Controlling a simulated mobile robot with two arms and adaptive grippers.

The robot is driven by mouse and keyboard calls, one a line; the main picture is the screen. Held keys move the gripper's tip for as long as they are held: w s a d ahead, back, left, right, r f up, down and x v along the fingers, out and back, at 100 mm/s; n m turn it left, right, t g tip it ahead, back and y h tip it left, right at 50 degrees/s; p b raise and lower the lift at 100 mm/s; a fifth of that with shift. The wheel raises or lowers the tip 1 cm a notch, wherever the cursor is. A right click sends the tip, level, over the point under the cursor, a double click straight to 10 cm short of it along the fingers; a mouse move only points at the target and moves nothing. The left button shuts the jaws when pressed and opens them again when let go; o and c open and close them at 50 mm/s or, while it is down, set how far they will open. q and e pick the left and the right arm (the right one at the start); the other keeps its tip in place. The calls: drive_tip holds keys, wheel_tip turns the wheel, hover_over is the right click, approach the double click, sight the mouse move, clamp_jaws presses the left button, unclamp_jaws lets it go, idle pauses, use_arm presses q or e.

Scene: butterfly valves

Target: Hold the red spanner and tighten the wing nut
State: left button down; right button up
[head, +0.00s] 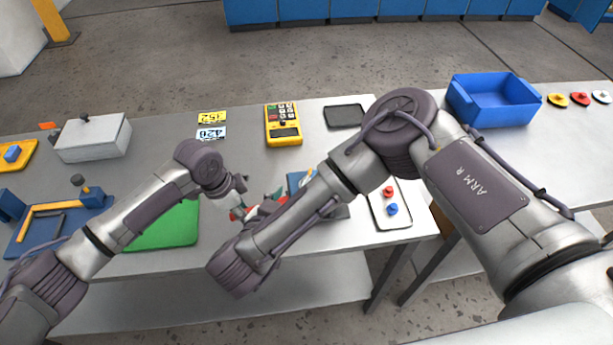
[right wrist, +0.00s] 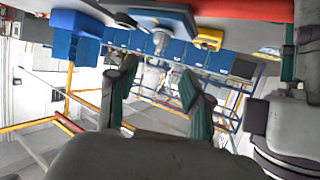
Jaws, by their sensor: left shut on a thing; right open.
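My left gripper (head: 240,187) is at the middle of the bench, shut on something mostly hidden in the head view. A red bar, seemingly the red spanner (right wrist: 235,8), crosses the top of the right wrist view, close to a dark finger at the right edge. My right gripper (right wrist: 158,92) is open and empty, its two teal-padded fingers apart. A small pale grey part, perhaps the wing nut (right wrist: 160,39), shows beyond the fingertips beneath a blue block (right wrist: 150,17). In the head view my right forearm hides much of this area.
A green mat (head: 165,228), a blue board (head: 45,235) and a grey box (head: 93,138) are at the left. A yellow meter (head: 283,124) stands behind the grippers. A white tray (head: 390,218) and a blue bin (head: 493,98) are at the right.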

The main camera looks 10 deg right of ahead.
drive_tip(key=x, duration=1)
drive_tip(key=shift+w+d+f, duration=0.2)
drive_tip(key=shift+w+d, duration=0.05)
